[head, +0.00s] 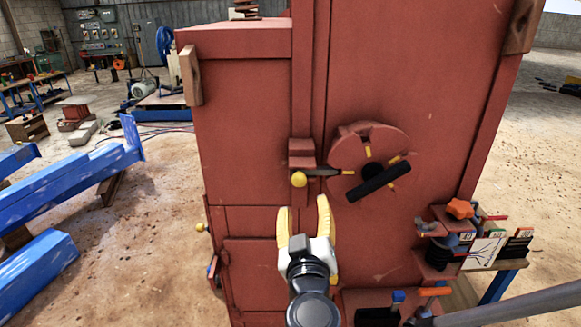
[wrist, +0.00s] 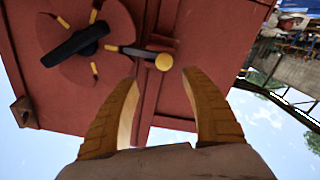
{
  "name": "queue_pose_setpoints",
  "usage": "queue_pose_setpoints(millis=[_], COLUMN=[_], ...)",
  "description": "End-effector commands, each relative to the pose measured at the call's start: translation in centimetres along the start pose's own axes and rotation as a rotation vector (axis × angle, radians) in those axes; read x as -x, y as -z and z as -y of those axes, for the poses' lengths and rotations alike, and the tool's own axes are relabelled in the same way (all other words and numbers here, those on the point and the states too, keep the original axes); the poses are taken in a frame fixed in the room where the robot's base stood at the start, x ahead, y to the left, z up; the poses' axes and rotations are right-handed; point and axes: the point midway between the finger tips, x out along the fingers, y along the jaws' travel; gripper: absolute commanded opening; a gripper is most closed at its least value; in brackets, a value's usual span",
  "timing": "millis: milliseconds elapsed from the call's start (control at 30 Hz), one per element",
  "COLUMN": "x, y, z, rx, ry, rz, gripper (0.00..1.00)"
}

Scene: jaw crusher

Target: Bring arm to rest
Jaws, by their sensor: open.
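My gripper (head: 304,212) is open and empty in front of the red jaw crusher (head: 250,120). Its two yellow fingers point up in the head view and stand apart with nothing between them. They also show in the wrist view (wrist: 160,85). Above the fingertips is a lever with a yellow ball knob (head: 299,180), which also shows in the wrist view (wrist: 163,62). To its right is a round red disc (head: 393,145) with a black bar handle (head: 379,181) and yellow marks. The gripper appears apart from the lever and the disc. The wrist view looks tilted.
A small bench with tools and an orange knob (head: 460,208) stands at the right. Blue steel beams (head: 70,180) lie on the left. Workbenches and a wall panel (head: 100,30) are at the back. Sandy floor (head: 160,220) is open left of the crusher.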

Motion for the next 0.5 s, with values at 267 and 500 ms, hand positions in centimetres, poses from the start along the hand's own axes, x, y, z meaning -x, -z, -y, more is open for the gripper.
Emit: queue_pose_setpoints(millis=[267,500], x=[1.6,9.8], y=[-9.1,-15.5], z=[-9.2,-11.5], rx=[-0.064,-0.226], ry=[-0.095,0.056], rz=[0.430,0.828], gripper=[0.55,0.55])
